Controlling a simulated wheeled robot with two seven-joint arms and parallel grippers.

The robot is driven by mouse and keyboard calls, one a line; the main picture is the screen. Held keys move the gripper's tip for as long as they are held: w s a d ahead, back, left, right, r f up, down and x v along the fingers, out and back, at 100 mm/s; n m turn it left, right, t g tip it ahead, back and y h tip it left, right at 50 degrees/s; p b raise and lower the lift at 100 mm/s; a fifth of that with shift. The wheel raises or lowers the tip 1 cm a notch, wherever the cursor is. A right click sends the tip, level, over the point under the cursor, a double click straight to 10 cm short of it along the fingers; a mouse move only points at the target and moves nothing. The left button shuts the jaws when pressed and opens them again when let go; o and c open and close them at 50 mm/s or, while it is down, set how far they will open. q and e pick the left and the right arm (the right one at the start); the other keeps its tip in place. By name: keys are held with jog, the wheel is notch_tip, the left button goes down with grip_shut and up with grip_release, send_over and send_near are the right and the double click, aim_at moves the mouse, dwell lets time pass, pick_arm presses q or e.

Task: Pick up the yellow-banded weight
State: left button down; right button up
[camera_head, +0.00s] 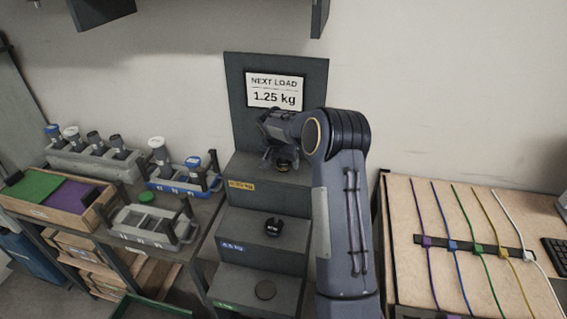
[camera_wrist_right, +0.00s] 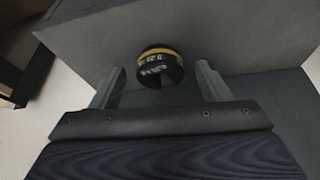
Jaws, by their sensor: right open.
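The yellow-banded weight (camera_wrist_right: 160,64) is a small dark cylinder with a yellow stripe and pale lettering. In the head view it sits on the top step (camera_head: 243,169), the one with a yellow label, and is partly hidden by my right gripper (camera_head: 281,158). In the wrist view my right gripper (camera_wrist_right: 160,82) is open, with one finger on each side of the weight's near part. My left gripper is not in view.
A sign (camera_head: 274,92) reading "NEXT LOAD 1.25 kg" stands behind. Racks (camera_head: 95,160) are at left, a cable board (camera_head: 405,200) at right.

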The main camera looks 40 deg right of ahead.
jog(key=c, duration=1.2)
jog(key=shift+c, duration=0.2)
jog(key=shift+r, duration=0.2)
